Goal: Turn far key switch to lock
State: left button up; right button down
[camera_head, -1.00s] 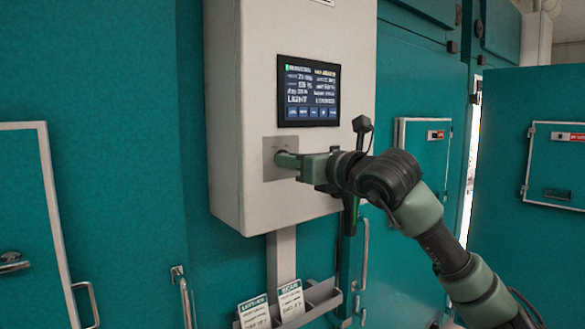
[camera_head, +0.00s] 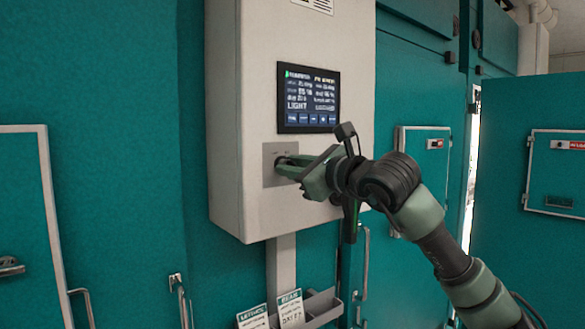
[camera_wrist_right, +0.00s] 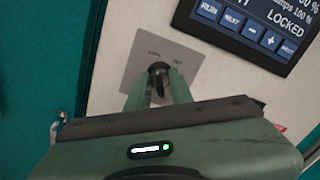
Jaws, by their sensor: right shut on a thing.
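The key switch (camera_head: 281,161) sits on a small grey plate (camera_head: 268,180) low on the front of the white control box (camera_head: 300,210). My right gripper (camera_head: 289,165) is shut on the key switch, with its hand rolled at a slant. In the wrist view the dark key switch (camera_wrist_right: 158,68) stands between the two green fingers of the right gripper (camera_wrist_right: 158,88). Small labels on the plate (camera_wrist_right: 192,62) are too blurred to read. The screen (camera_wrist_right: 250,25) above shows the word LOCKED. My left gripper is not in view.
Teal chamber walls and doors surround the control box. A rack (camera_head: 322,303) with cards hangs below it. A door handle (camera_head: 365,255) stands behind my right arm. A teal door (camera_head: 545,100) is at the right.

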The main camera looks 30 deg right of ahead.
dwell(0.3)
jog(key=c, duration=1.6)
grip_release()
jog(key=shift+s, duration=0.2)
jog(key=s+b, duration=0.1)
jog(key=s, duration=0.1)
jog(key=s+b, duration=0.1)
jog(key=s, duration=0.2)
jog(key=s+b, duration=0.1)
jog(key=s, duration=0.1)
jog(key=shift+s+d+b, duration=0.2)
jog(key=shift+d+b, duration=0.05)
jog(key=shift+b, duration=0.05)
